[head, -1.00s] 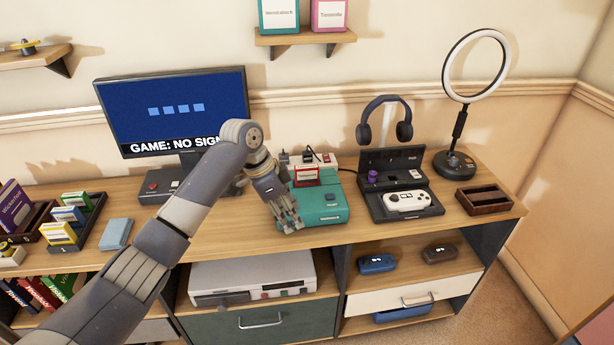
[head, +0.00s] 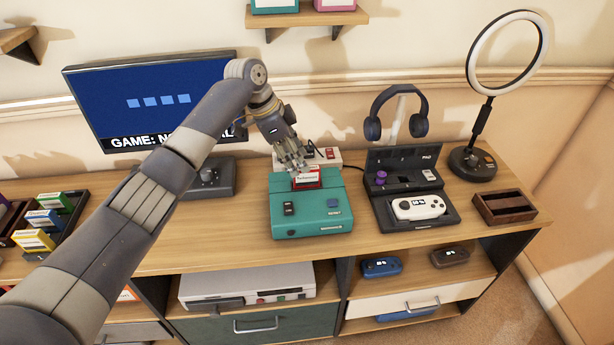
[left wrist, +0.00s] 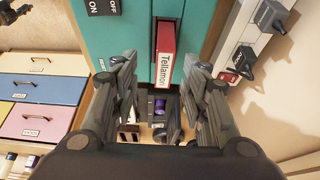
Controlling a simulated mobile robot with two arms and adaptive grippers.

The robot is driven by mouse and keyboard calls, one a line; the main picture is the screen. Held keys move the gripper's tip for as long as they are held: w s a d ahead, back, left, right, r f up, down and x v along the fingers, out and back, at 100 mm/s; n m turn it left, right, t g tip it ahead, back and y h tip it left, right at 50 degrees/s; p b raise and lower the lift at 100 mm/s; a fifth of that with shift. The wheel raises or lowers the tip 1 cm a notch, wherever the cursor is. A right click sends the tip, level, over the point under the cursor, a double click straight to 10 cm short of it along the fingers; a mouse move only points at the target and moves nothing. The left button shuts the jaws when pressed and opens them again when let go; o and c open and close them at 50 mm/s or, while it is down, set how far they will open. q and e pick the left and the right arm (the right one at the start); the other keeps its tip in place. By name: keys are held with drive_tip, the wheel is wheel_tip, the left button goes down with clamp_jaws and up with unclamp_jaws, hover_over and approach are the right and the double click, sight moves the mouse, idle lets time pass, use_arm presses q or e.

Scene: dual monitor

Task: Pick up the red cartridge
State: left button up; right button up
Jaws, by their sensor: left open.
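The red cartridge (head: 307,179) has a white label and stands in the slot of the teal console (head: 312,222). In the left wrist view the red cartridge (left wrist: 165,58) shows its label edge, beyond and between my fingers. My left gripper (head: 294,166) is open and empty, just above the cartridge and hiding part of its top. In the left wrist view the fingers of my left gripper (left wrist: 162,72) are spread to either side of the cartridge's line; I cannot tell whether they touch it. My right gripper is not in view.
A white power strip (head: 325,157) with plugs lies behind the console. A black dock (head: 385,215) with a white controller (head: 418,207) stands to the right. The monitor (head: 150,100) is behind my left arm. Bare desk lies left of the console.

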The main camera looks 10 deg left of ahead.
sight(306, 174)
use_arm(q)
drive_tip(key=x, duration=0.2)
drive_tip(key=shift+w+d+f, duration=0.15)
drive_tip(key=shift+f, duration=0.15)
drive_tip(key=x, duration=0.3)
drive_tip(key=shift+w+f+p, duration=0.1)
drive_tip(key=shift+w+p, duration=0.1)
drive_tip(key=shift+p, duration=0.1)
drive_tip(key=shift+w+d+f, duration=0.1)
drive_tip(key=shift+d+f, duration=0.15)
drive_tip(key=shift+f, duration=0.3)
drive_tip(key=shift+c, duration=1)
clamp_jaws()
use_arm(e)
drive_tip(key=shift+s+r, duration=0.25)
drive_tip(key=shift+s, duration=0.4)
